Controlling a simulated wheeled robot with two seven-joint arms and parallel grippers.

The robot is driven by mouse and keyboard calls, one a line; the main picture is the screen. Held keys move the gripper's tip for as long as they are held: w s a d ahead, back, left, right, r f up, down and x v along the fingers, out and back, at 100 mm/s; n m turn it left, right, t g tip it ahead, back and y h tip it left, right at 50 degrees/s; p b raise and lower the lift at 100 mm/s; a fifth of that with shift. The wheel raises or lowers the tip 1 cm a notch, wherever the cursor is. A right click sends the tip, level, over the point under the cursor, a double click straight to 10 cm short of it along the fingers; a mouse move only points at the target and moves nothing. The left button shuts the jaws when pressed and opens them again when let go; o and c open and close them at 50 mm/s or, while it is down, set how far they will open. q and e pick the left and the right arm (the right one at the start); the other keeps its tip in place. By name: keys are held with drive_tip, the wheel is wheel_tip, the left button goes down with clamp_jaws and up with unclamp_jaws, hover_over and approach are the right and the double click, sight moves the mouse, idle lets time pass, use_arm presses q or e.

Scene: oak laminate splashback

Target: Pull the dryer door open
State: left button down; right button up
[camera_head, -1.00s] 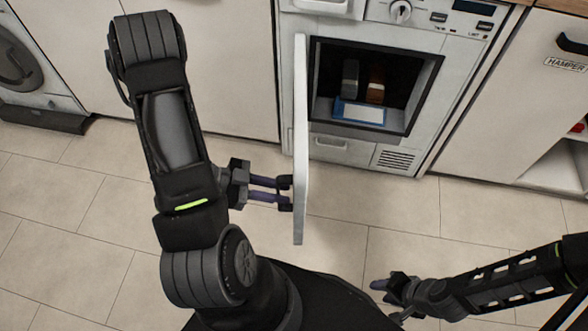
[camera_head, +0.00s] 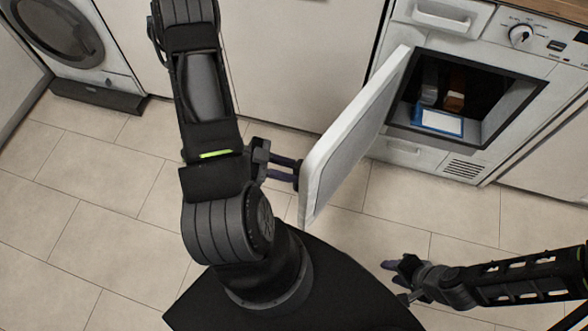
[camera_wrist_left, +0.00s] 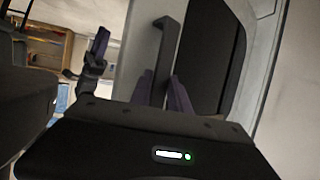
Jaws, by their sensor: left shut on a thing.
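The dryer (camera_head: 462,172) is a white front with a square dark opening at upper right in the head view. Its white door (camera_head: 350,135) is swung well open, hinged at the opening's left side, its free edge toward me. My left gripper (camera_head: 296,175) reaches the door's outer face from the left. In the left wrist view its purple fingers (camera_wrist_left: 163,92) are shut on the dark door handle (camera_wrist_left: 165,40); the fingertips are partly hidden behind the door in the head view. My right gripper (camera_head: 393,281) hangs empty at lower right, its fingers apart.
Inside the opening lie a blue-and-white box (camera_head: 438,121) and an orange-brown item (camera_head: 455,90). A front-loading washer (camera_head: 55,35) stands at far left. Tiled floor (camera_head: 80,190) is clear between the cabinets and my base.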

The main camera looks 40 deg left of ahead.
use_arm(q)
drive_tip(key=shift+w, duration=0.2)
drive_tip(key=c, duration=1.2)
unclamp_jaws()
drive_tip(key=shift+c, duration=0.2)
drive_tip(key=p+v, duration=0.1)
drive_tip(key=v, duration=0.6)
drive_tip(key=shift+s+a+r, duration=0.15)
drive_tip(key=shift+s+a, duration=0.05)
drive_tip(key=shift+a, duration=0.15)
